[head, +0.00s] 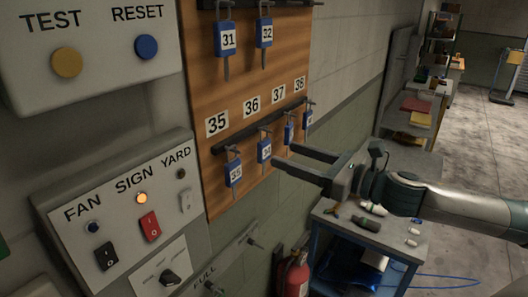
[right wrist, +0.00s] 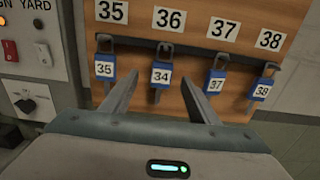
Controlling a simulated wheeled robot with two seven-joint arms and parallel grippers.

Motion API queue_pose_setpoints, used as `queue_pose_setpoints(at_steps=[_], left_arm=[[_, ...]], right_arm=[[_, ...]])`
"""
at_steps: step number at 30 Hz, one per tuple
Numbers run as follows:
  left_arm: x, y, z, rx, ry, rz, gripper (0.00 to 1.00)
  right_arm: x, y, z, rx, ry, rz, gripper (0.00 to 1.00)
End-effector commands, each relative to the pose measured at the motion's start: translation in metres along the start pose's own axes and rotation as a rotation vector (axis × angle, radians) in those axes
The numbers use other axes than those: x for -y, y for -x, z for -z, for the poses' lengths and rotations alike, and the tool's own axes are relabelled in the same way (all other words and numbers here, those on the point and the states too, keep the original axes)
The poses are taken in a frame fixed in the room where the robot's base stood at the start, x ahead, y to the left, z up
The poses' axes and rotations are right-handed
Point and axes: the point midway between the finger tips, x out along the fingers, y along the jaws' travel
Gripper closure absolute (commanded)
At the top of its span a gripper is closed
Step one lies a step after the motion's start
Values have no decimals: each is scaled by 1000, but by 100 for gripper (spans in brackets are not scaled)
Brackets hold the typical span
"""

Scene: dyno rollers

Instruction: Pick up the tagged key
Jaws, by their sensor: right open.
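Blue tagged keys hang on the lower rail of a wooden key board (head: 245,85). In the right wrist view they are tag 35 (right wrist: 104,69), tag 34 (right wrist: 161,75), tag 37 (right wrist: 215,84) and tag 38 (right wrist: 262,90). Tag 34 hangs below the board label 36; the others hang below their own numbers. My right gripper (head: 284,156) is open and empty, its fingers pointing at the lower row. In the right wrist view, tag 34 shows between the two fingertips, apart from both. My left gripper is not in view.
Tags 31 (head: 228,40) and 32 (head: 265,34) hang on the upper rail. A switch panel (head: 125,215) with FAN, SIGN and YARD controls stands left of the board. A fire extinguisher (head: 293,275) and a blue-framed workbench (head: 400,250) with small items stand below.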

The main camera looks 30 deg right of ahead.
Motion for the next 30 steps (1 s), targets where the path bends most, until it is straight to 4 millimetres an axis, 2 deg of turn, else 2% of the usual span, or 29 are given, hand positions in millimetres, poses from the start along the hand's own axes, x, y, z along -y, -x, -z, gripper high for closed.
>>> queue_pose_setpoints(at_steps=[7,23,30], left_arm=[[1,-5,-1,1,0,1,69],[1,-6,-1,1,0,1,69],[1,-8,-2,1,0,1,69]], right_arm=[[1,-12,0,0,2,1,45],[1,-14,0,-1,1,2,45],[2,-21,-2,2,4,1,45]])
